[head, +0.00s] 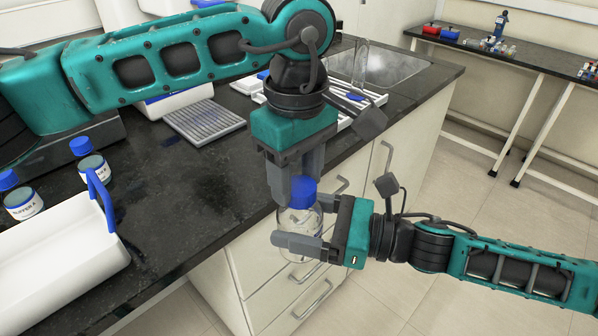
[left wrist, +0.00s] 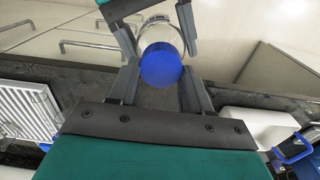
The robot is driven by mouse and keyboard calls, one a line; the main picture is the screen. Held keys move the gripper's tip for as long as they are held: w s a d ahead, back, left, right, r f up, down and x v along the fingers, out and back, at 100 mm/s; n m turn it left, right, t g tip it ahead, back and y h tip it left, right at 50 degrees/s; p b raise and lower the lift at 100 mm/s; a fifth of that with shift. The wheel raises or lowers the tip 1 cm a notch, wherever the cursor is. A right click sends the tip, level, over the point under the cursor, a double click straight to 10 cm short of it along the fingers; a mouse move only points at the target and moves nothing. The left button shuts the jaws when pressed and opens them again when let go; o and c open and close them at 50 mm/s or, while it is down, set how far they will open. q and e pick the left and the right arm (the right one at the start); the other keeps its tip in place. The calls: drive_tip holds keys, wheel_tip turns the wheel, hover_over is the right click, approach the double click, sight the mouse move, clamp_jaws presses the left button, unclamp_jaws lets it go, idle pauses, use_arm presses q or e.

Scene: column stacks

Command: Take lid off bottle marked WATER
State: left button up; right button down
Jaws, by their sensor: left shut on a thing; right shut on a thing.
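A clear bottle (head: 299,222) with a blue lid (head: 302,192) is held upright in front of the counter edge, above the drawers. My left gripper (head: 297,190) points down from above and is shut on the blue lid. The lid also shows between its fingers in the left wrist view (left wrist: 161,66). My right gripper (head: 300,243) comes in from the right and is shut around the bottle's body. The lid appears to be on the bottle's neck. No label on this bottle can be read.
Two blue-capped bottles (head: 20,198) (head: 92,166) stand on the dark counter (head: 190,205) at the left, beside a white carrier with a blue handle (head: 60,262). A grey rack (head: 204,122) and a sink (head: 375,66) lie behind my left arm. Open floor is at the right.

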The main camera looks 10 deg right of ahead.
use_arm(q)
drive_tip(key=n, duration=0.5)
drive_tip(key=shift+a+n, duration=0.25)
drive_tip(key=shift+n, duration=0.15)
drive_tip(key=n, duration=0.6)
drive_tip(key=shift+s+n, duration=0.25)
drive_tip(key=shift+n, duration=0.15)
drive_tip(key=n, duration=0.7)
drive_tip(key=shift+s+d, duration=0.2)
drive_tip(key=shift+d, duration=0.05)
drive_tip(key=n, duration=0.5)
drive_tip(key=shift+d, duration=0.15)
drive_tip(key=n, duration=0.5)
drive_tip(key=shift+d+r+n, duration=0.1)
drive_tip(key=shift+d+n, duration=0.1)
drive_tip(key=shift+n, duration=0.2)
drive_tip(key=n, duration=0.5)
drive_tip(key=shift+w+d, duration=0.1)
drive_tip(key=shift+d, duration=0.05)
drive_tip(key=n, duration=0.7)
drive_tip(key=shift+w, duration=0.2)
drive_tip(key=shift+d+r+n, duration=0.1)
drive_tip(key=shift+d+n, duration=0.05)
drive_tip(key=shift+n, duration=0.65)
drive_tip(key=shift+s+d+n, duration=0.25)
drive_tip(key=shift+s+n, duration=0.1)
drive_tip(key=shift+n, duration=0.85)
drive_tip(key=shift+w+a+n, duration=0.3)
drive_tip(key=shift+w+n, duration=0.1)
drive_tip(key=shift+n, duration=0.5)
